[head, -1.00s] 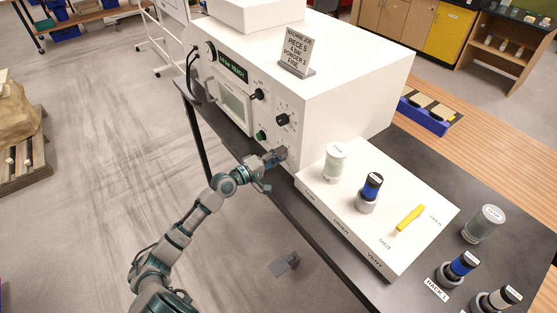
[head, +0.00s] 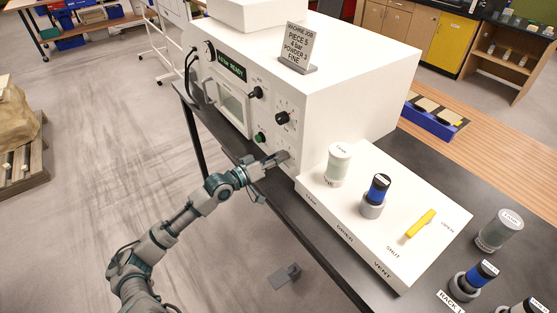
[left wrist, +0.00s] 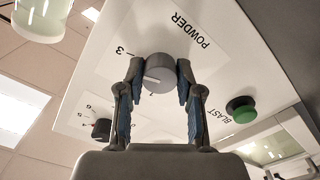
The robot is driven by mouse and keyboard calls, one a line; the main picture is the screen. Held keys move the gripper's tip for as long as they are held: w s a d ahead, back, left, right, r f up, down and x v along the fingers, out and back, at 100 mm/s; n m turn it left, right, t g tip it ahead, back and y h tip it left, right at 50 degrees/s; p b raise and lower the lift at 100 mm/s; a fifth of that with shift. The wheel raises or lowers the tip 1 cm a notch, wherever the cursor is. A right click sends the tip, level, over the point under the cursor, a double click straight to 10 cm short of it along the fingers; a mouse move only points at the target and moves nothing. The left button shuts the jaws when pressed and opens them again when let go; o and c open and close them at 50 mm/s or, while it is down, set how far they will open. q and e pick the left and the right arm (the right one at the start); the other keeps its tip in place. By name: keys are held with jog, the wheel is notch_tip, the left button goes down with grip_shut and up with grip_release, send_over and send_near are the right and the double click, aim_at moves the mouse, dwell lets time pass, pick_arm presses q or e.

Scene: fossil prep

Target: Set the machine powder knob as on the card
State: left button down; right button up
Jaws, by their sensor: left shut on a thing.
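The white machine (head: 340,100) stands on a dark bench. Its card (head: 297,46) reads piece 5, 4 bar, powder 3, fine. My left gripper (head: 278,160) is at the lower front of the machine and covers the powder knob there. In the left wrist view, the fingers of my left gripper (left wrist: 158,90) are shut on the grey powder knob (left wrist: 160,68), one on each side. The word POWDER and a 3 show beside it. A pale pointer mark shows on the knob, turned toward the left; the number it meets I cannot tell. My right gripper is not in view.
A green blast button (head: 260,137) and two dark knobs, upper (head: 257,92) and lower (head: 282,118), are close by. A white panel (head: 400,265) with a jar (head: 338,165), a blue-banded bottle (head: 378,188) and a yellow lever (head: 420,224) stands to the right.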

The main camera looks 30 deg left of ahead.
pick_arm(q)
jog(key=shift+d+f+m, duration=0.1)
jog(key=shift+f+m, duration=0.4)
jog(key=shift+f, duration=0.05)
jog(key=c, duration=0.9)
grip_release()
jog(key=shift+o, duration=0.7)
jog(key=shift+r, duration=0.15)
jog(key=shift+a+r, duration=0.1)
jog(key=shift+a, duration=0.1)
jog(key=v, duration=0.6)
jog(key=shift+s+a+f, duration=0.2)
jog(key=shift+a+f, duration=0.05)
jog(key=shift+s+a, duration=0.1)
jog(key=shift+s, duration=0.25)
